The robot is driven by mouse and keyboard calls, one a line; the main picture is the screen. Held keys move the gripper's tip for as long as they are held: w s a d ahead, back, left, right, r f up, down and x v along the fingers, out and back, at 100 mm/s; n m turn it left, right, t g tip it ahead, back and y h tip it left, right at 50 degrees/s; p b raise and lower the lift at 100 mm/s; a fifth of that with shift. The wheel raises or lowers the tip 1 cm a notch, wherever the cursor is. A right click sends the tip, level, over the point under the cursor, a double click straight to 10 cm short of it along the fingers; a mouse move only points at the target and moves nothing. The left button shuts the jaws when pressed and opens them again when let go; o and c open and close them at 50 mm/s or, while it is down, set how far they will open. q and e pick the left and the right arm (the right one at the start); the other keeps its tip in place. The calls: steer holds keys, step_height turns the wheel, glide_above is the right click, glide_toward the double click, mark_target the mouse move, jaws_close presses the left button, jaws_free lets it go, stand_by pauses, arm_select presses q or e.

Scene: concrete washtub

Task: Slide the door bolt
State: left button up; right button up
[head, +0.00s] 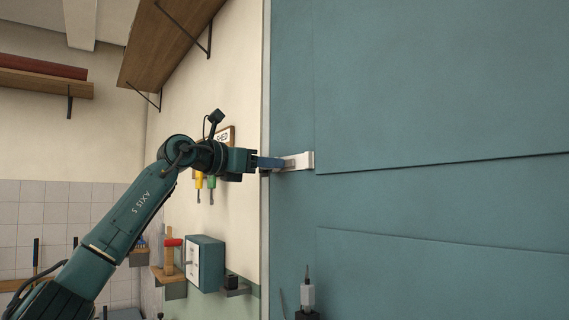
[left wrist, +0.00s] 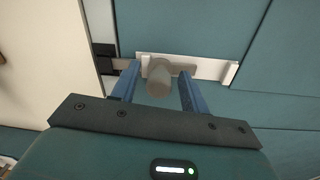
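The door bolt (head: 304,160) is a pale metal fitting near the left edge of the teal door (head: 420,90). In the left wrist view, its plate (left wrist: 218,69) lies across the door and a round grey-brown knob (left wrist: 159,80) sticks out towards me. A dark keeper (left wrist: 104,60) sits on the frame to the left, with the bar reaching towards it. My left gripper (head: 272,162) is at the bolt. Its blue fingers (left wrist: 157,88) stand either side of the knob, with a visible gap on each side. My right gripper does not show clearly.
A wooden shelf (head: 165,40) is above my left arm. A teal box (head: 205,262) and hung tools (head: 205,183) are on the wall left of the door. A small white and dark upright object (head: 307,297) shows at the bottom; I cannot tell what it is.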

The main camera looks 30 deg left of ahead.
arm_select(q)
steer(key=b+v, duration=0.1)
steer(key=v, duration=0.6)
steer(key=shift+b, duration=0.35)
stand_by(0.7)
